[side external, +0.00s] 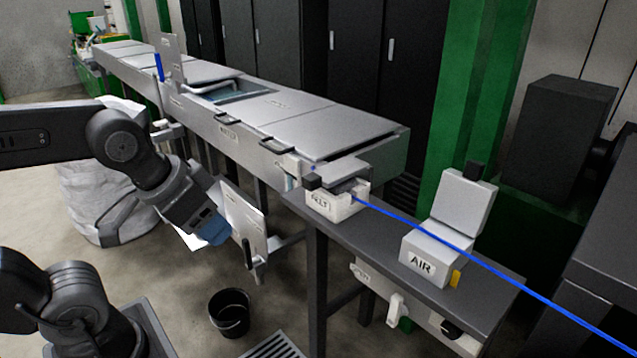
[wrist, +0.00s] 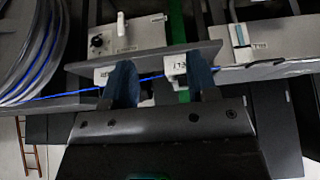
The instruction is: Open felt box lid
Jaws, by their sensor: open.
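The felt box (side external: 335,206) is a small white box labelled FELT at the near left end of the dark bench. A grey plate, seemingly its lid (side external: 343,168), lies over it, with a black knob at its left; I cannot tell its exact angle. The blue cable (side external: 420,228) runs from the box to the lower right. My gripper (side external: 216,234) is open and empty, left of the box and apart from it. In the wrist view, my gripper (wrist: 161,82) shows two bluish fingers apart, with the felt box (wrist: 175,66) beyond, partly hidden by the right finger.
The air box (side external: 436,255) stands right on the bench (side external: 480,300) with its lid raised. A long grey trough (side external: 300,118) lies behind. A hanging white panel (side external: 243,218) is close to my gripper. A black bin (side external: 229,313) stands on the floor. A cable coil (wrist: 35,50) shows in the wrist view.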

